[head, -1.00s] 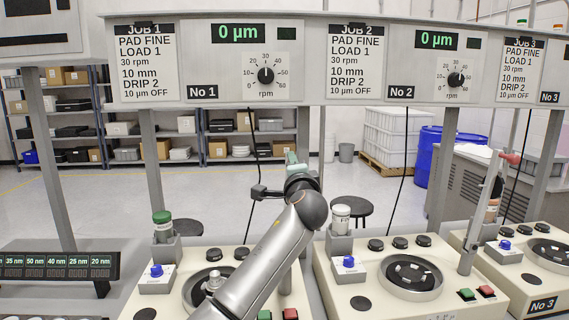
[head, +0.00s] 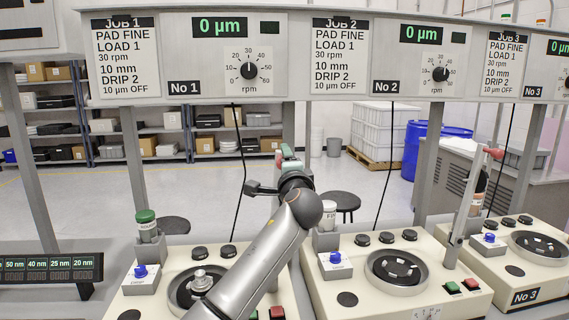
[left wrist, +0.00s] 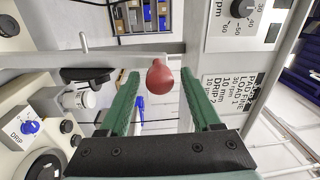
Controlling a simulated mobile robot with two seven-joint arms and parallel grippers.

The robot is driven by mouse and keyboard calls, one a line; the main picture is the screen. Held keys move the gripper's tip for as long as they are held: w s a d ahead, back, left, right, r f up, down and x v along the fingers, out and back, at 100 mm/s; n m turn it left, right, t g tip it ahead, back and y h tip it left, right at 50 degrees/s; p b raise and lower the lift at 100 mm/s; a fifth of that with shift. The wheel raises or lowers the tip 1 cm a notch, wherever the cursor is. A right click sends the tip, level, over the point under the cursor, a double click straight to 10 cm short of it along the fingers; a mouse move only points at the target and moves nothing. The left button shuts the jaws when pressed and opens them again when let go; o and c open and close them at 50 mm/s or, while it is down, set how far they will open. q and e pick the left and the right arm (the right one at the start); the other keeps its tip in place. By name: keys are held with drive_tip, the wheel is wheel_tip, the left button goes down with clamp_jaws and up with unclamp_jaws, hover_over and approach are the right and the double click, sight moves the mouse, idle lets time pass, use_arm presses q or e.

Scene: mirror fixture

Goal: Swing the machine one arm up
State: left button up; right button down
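Machine one (head: 120,306) is the cream unit at lower left, under the No 1 panel. My left arm crosses in front of it, and my left gripper (head: 289,158) is raised just below the panel row. In the left wrist view, a grey bar (left wrist: 125,61) ends in a dark red knob (left wrist: 160,77). The green fingers (left wrist: 162,108) stand open on both sides of the knob, with visible gaps. The bar appears to be machine one's arm, roughly upright; in the head view my arm mostly hides it. My right gripper is not in view.
Machine two (head: 345,285) stands to the right, its grey arm (head: 471,205) upright with a red knob (head: 495,153). The No 1 panel (head: 225,50) hangs close above my gripper. A green-capped bottle (head: 147,226) stands on machine one. A stool (head: 338,200) is behind.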

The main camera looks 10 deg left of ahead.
use_arm(q)
drive_tip(key=shift+a, duration=0.1)
drive_tip(key=shift+s+f, duration=0.1)
drive_tip(key=shift+s, duration=0.35)
drive_tip(key=b+v, duration=0.3)
drive_tip(key=v, duration=0.8)
drive_tip(key=shift+s+d, duration=0.3)
